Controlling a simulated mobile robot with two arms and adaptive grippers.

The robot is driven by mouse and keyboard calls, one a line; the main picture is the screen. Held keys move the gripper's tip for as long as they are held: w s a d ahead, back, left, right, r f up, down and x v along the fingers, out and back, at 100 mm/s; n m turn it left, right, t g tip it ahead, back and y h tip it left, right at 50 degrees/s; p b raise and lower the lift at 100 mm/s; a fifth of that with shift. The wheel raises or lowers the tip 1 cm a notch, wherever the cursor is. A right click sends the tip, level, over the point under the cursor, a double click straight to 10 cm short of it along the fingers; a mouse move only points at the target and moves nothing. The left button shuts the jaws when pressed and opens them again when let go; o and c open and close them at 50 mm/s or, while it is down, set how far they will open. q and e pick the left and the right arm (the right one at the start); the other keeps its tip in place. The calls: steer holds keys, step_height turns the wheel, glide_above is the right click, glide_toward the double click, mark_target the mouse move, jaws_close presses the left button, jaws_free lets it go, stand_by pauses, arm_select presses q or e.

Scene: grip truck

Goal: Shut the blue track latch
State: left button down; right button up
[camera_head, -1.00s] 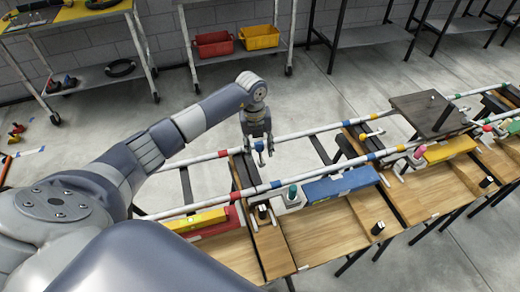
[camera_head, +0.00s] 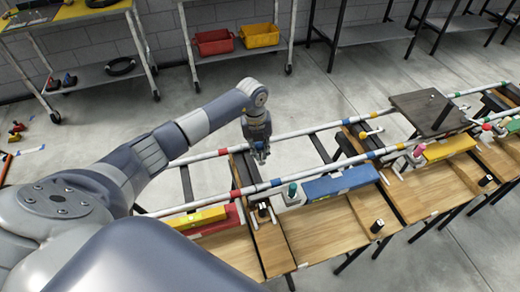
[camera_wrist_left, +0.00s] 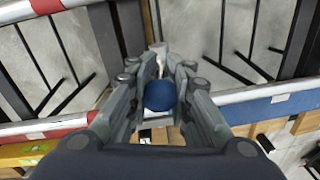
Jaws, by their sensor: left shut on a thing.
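The blue track latch shows in the left wrist view as a round blue knob (camera_wrist_left: 160,95) with a pale lever behind it. My left gripper also shows there (camera_wrist_left: 163,85), its fingers closed in on both sides of the knob. In the head view my left gripper (camera_head: 260,156) points down at the far rail, above a dark crossbar, and mostly hides the latch. A blue band on the near rail (camera_head: 276,183) lies closer to me. My right gripper is not in view.
A blue box (camera_head: 341,184) and a red and yellow pair of boxes (camera_head: 196,218) lie along the near rail. A yellow-knobbed latch (camera_head: 363,136) is farther right. A dark plate with a post (camera_head: 428,112) bridges the rails. Open floor lies behind the track.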

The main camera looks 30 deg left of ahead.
mark_target(259, 162)
arm_select(q)
steer(key=shift+a, duration=0.1)
steer(key=shift+s+a+f+t+h+b, duration=0.2)
steer(key=shift+s+a+t+h+b, duration=0.2)
steer(key=shift+s+t+h, duration=0.15)
steer(key=shift+s+a+f+t+h+b, duration=0.25)
steer(key=shift+a+t+h+b, duration=0.05)
steer(key=shift+t+h+b, duration=0.3)
steer(key=t+b, duration=0.1)
steer(key=s+t+h+b, duration=0.1)
steer(key=shift+a+f+h+b, duration=0.25)
steer(key=shift+a+f+b, duration=0.1)
steer(key=shift+a, duration=0.05)
steer(key=shift+s+a+t+h+b, duration=0.15)
steer(key=shift+t+h+b, duration=0.3)
steer(key=shift+b, duration=0.15)
